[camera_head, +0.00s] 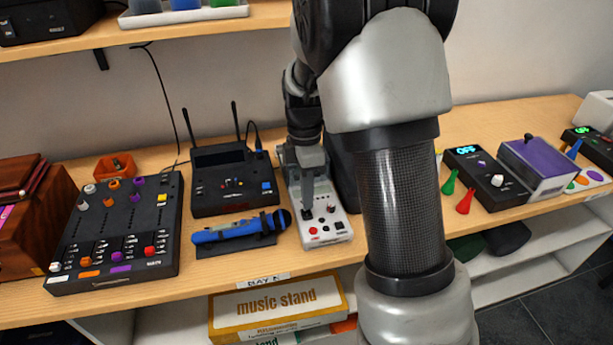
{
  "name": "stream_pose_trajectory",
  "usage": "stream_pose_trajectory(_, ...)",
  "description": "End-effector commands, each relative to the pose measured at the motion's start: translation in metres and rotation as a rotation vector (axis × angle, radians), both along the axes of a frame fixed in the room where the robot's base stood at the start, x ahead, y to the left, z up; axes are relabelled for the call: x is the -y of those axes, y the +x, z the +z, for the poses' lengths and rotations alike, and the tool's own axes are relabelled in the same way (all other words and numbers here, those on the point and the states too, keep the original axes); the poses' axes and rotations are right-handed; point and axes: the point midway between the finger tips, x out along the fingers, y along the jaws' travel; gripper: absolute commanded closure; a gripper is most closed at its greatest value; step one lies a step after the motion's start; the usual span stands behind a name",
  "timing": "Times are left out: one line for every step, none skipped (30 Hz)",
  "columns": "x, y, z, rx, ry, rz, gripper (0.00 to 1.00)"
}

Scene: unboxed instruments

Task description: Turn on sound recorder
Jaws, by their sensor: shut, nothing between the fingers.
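A small white device (335,238) with a red button, a dark knob and black buttons lies on the shelf in the middle; it looks like the sound recorder, but I can read no label on it. My gripper (307,211) points down over this device, fingers shut and empty. Its tips are at the left side of the control face; I cannot tell whether they touch it. My gripper and arm hide the device's back part.
A blue microphone (235,230) lies on a black stand close left. A black receiver (232,183) with two antennas stands behind it, and a mixer (118,235) further left. My arm hides the shelf right of the white device.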

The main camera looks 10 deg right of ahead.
Motion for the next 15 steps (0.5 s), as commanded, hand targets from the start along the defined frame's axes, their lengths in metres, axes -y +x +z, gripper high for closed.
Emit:
stream_pose_trajectory(0.000, -0.002, -0.008, -0.002, 0.000, 0.000, 1.00)
stream_pose_trajectory(0.000, -0.002, -0.012, -0.002, 0.000, 0.000, 1.00)
stream_pose_trajectory(0.000, -0.002, -0.016, -0.002, 0.000, 0.000, 1.00)
stream_pose_trajectory(0.000, -0.002, -0.019, -0.001, 0.000, 0.000, 1.00)
stream_pose_trajectory(0.000, -0.003, -0.021, 0.000, 0.000, 0.001, 1.00)
stream_pose_trajectory(0.000, -0.003, -0.023, -0.001, 0.000, 0.001, 1.00)
stream_pose_trajectory(0.000, -0.003, -0.024, 0.000, 0.000, 0.001, 1.00)
stream_pose_trajectory(0.000, -0.003, -0.025, 0.000, 0.000, 0.001, 1.00)
stream_pose_trajectory(0.000, -0.003, -0.026, 0.000, 0.000, 0.001, 1.00)
stream_pose_trajectory(0.000, -0.003, -0.027, 0.001, 0.000, 0.001, 1.00)
stream_pose_trajectory(0.000, -0.003, -0.027, 0.001, 0.000, 0.001, 1.00)
stream_pose_trajectory(0.000, -0.003, -0.027, 0.001, 0.000, 0.001, 1.00)
stream_pose_trajectory(0.000, -0.003, -0.027, 0.001, 0.000, 0.000, 1.00)
stream_pose_trajectory(0.000, -0.003, -0.027, 0.001, 0.000, 0.000, 1.00)
stream_pose_trajectory(0.000, -0.003, -0.027, 0.001, 0.000, 0.000, 1.00)
